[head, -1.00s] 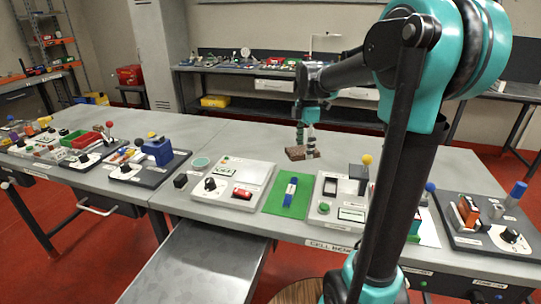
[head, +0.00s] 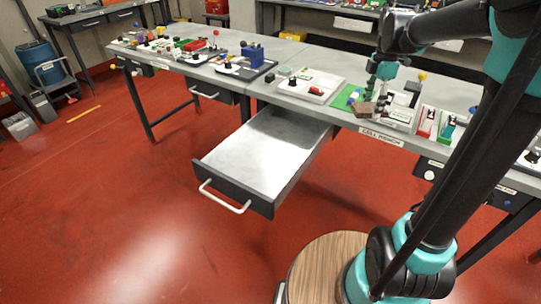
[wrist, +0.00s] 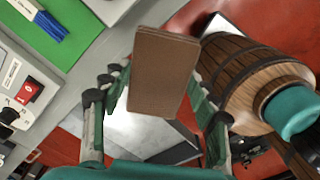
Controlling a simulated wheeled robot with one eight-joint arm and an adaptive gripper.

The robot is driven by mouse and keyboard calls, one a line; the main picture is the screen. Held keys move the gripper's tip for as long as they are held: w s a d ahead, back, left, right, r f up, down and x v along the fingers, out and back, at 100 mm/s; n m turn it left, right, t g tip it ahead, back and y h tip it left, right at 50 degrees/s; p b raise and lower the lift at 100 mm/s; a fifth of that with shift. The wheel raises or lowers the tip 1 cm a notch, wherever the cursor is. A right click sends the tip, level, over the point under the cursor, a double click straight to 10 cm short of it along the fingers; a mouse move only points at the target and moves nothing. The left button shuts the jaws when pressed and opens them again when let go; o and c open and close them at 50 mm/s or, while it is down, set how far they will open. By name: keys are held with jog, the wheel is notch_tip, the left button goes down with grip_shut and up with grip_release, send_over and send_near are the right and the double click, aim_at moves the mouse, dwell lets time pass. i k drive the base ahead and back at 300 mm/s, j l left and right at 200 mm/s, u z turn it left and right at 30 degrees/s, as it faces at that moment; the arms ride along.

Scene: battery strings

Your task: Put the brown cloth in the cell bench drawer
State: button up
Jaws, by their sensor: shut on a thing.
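The brown cloth (wrist: 160,72) is a folded flat block held between the fingers of my gripper (wrist: 158,105) in the wrist view. In the head view the cloth (head: 364,109) hangs just below my gripper (head: 377,98), near the bench's front edge beside the green mat. The cell bench drawer (head: 262,148) is pulled open, with a white handle on a dark front. Its metal inside looks bare in the part I see. The cloth and gripper are above and to the right of the drawer in the head view.
The bench top holds a panel with a red switch (head: 316,91), a green mat (head: 345,98) and several devices. A round wooden thing (head: 325,262) stands on the red floor near my arm.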

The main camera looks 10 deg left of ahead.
aim_at(289, 160)
jog(key=k+u, duration=0.2)
jog(key=u, duration=1.15)
jog(key=l+u, duration=0.15)
jog(key=l, duration=0.5)
jog(key=l+u, duration=0.1)
jog(key=l, duration=0.6)
jog(key=k+l+u, duration=0.15)
jog(key=l, duration=0.5)
